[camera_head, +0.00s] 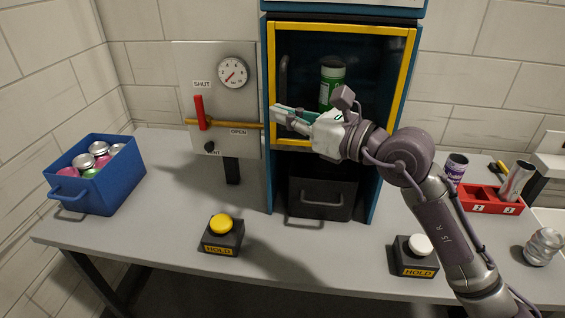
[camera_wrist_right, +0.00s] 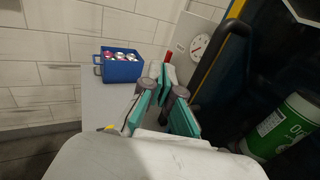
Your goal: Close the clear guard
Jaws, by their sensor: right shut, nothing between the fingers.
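The clear guard (camera_head: 345,27) is a see-through panel in a yellow frame on the front of the blue machine. Its frame lies across the opening; I cannot tell whether it sits fully flush. A dark upright handle (camera_head: 283,75) is at its left side and also shows in the wrist view (camera_wrist_right: 222,55). A green can (camera_head: 332,80) stands inside the machine. My right gripper (camera_head: 277,112) is in front of the guard's lower left, below the handle, its fingers shut and empty, pointing left. It also shows in the wrist view (camera_wrist_right: 162,80). My left gripper is out of view.
A gauge panel (camera_head: 185,75) with a red-handled yellow lever (camera_head: 200,113) is left of the machine. A blue crate of cans (camera_head: 120,170) stands at the left. Yellow (camera_head: 221,225) and white (camera_head: 420,245) hold buttons are in front; a red tray (camera_head: 485,205) is right.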

